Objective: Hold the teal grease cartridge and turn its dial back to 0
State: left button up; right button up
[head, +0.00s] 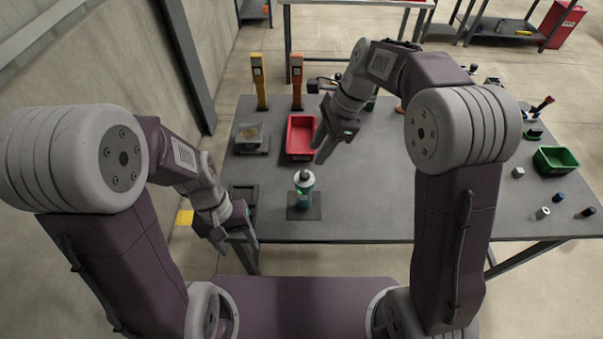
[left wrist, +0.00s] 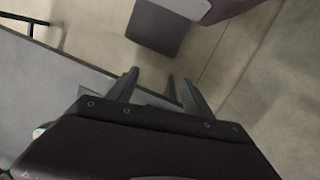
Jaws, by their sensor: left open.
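The teal grease cartridge (head: 304,196) stands upright on a dark square pad (head: 293,214) near the table's front edge. Its dark top, with a pale band below, faces up; the dial's marks are too small to read. My right gripper (head: 317,154) hangs above and slightly right of the cartridge, apart from it, with its fingers spread and empty. My left gripper (head: 230,244) is low at the table's front left edge, left of the cartridge. In the left wrist view its fingers (left wrist: 155,88) are apart, with nothing between them.
A red bin (head: 289,137) and a scale with a tray (head: 249,138) stand behind the cartridge. Yellow (head: 260,82) and orange (head: 297,80) posts stand at the back. A green bin (head: 556,159) and several small parts lie at right. The table's middle (head: 375,195) is clear.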

aim_at(311, 188)
pick_arm(q)
jog(key=w+d+r+n+g+h, duration=0.1)
jog(key=d+r+n+h, duration=0.1)
jog(key=d+n+h, duration=0.4)
jog(key=w+d+r+n+g+h, duration=0.1)
jog(key=d+r+n+h, duration=0.15)
jog(key=d+h, duration=0.55)
jog(key=w+a+f+n+t+h, duration=0.1)
jog(key=w+n+t, duration=0.4)
jog(key=w+t, duration=0.2)
jog(key=w+a+f+n+t+h, duration=0.1)
jog(key=w+a+f+n+t, duration=0.1)
jog(key=w+n+t, duration=0.45)
notch_tip(311, 188, down, 10)
jog(key=n+t+y, duration=0.1)
jog(key=n+y, duration=0.2)
jog(key=shift+w+a+r, duration=0.1)
jog(key=shift+w, duration=0.05)
jog(key=x, duration=0.9)
